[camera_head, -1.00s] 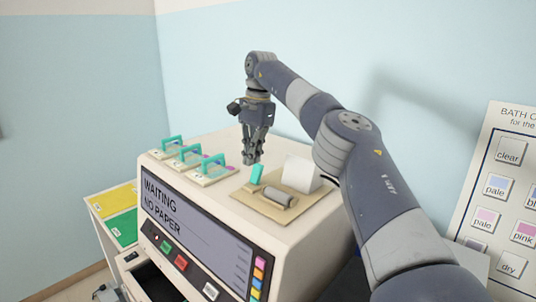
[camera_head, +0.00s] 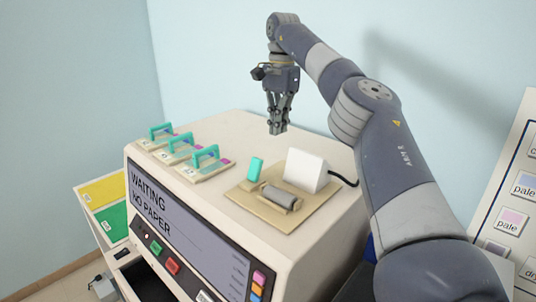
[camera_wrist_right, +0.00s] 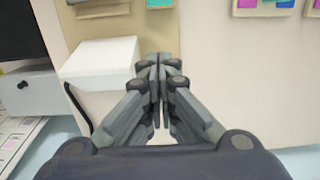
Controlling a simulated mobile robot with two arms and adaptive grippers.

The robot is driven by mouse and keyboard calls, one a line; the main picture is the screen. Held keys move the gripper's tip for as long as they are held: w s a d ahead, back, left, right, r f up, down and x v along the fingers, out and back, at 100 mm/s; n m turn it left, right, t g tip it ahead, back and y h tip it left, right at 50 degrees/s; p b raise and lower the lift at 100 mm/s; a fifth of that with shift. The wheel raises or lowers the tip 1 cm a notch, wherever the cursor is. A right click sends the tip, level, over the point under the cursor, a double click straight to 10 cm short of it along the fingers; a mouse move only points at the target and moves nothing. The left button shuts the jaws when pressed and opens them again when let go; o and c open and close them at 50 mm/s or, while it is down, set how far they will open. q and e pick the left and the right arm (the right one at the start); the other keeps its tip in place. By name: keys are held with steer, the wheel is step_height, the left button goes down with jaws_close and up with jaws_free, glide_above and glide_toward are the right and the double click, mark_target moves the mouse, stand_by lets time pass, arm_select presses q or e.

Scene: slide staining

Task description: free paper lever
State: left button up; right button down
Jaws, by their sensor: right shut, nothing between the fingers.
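The paper lever, a small teal tab (camera_head: 255,168), stands on the tan plate (camera_head: 243,195) on top of the machine. Beside it on the plate are a grey roller (camera_head: 279,197) and a white block-shaped housing (camera_head: 305,170). My right gripper (camera_head: 277,130) is shut and empty, raised above the machine top behind the lever and apart from it. In the right wrist view my closed fingers (camera_wrist_right: 158,65) point towards the plate, with the white housing (camera_wrist_right: 100,65) at left and the lower part of the teal tab (camera_wrist_right: 160,4) at the top edge. My left gripper is not in view.
Several teal-handled slide holders (camera_head: 206,156) stand in a row left of the plate. The machine's front screen (camera_head: 185,235) reads "WAITING NO PAPER". A dark cable (camera_head: 345,181) runs from the housing. A card of labelled colours (camera_head: 510,205) stands at right.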

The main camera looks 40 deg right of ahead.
mark_target(255, 169)
step_height(255, 169, down, 5)
steer(key=shift+s+a+f, duration=0.1)
steer(key=shift+s+a, duration=0.05)
step_height(255, 169, down, 3)
steer(key=shift+a+f, duration=0.1)
steer(key=a, duration=0.1)
steer(key=a+r+p, duration=0.1)
steer(key=a+p, duration=0.1)
steer(key=shift+s+r, duration=0.1)
steer(key=shift+r, duration=0.2)
steer(key=shift+a, duration=0.45)
steer(key=shift+d, duration=0.15)
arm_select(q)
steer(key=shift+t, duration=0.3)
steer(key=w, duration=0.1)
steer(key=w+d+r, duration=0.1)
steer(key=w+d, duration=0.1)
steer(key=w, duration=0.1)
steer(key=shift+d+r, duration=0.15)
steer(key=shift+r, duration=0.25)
